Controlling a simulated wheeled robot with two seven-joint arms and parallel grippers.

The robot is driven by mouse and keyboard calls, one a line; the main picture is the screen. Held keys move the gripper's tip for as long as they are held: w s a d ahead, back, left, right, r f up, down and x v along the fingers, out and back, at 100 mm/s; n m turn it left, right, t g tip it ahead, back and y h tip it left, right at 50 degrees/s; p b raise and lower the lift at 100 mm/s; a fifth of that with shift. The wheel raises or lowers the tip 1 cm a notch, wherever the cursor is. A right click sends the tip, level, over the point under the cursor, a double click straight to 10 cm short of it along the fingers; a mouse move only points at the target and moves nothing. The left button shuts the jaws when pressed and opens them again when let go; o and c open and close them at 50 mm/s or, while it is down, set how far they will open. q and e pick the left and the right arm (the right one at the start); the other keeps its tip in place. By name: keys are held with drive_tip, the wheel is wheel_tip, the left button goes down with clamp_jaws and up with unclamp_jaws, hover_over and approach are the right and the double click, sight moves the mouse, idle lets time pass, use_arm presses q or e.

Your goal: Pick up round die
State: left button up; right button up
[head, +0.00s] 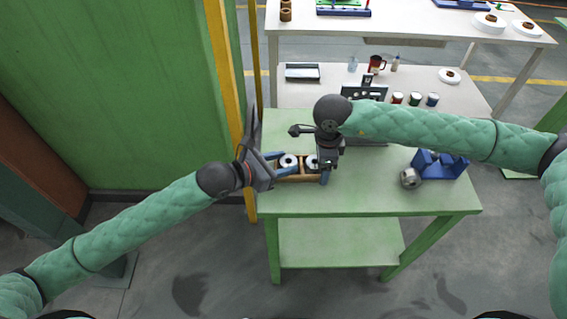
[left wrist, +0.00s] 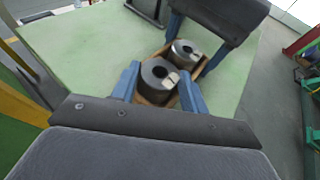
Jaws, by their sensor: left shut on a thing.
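Two round grey metal dies with centre holes sit side by side in a wooden box (head: 300,178) on the green table. My left gripper (head: 281,164) reaches in from the left and is shut on the left die (head: 289,160), which is still in the box. In the left wrist view its blue fingers stand on both sides of this near die (left wrist: 158,79). My right gripper (head: 325,171) points down at the box's right end, by the second die (head: 312,162). That second die also shows in the left wrist view (left wrist: 184,52), below the right fingers; their hold on it is unclear.
A blue stand (head: 440,165) and a round metal part (head: 410,178) are on the table's right side. A white table (head: 440,97) behind holds a red mug (head: 376,64) and small jars. A yellow post (head: 229,75) and green wall stand close on the left.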

sight(281, 164)
use_arm(q)
drive_tip(key=shift+r, duration=1.75)
drive_tip(key=s+a, duration=1)
drive_tip(key=a, duration=0.5)
drive_tip(key=shift+f, duration=0.1)
use_arm(e)
drive_tip(key=o, duration=1.1)
wheel_tip(281, 164, up, 12)
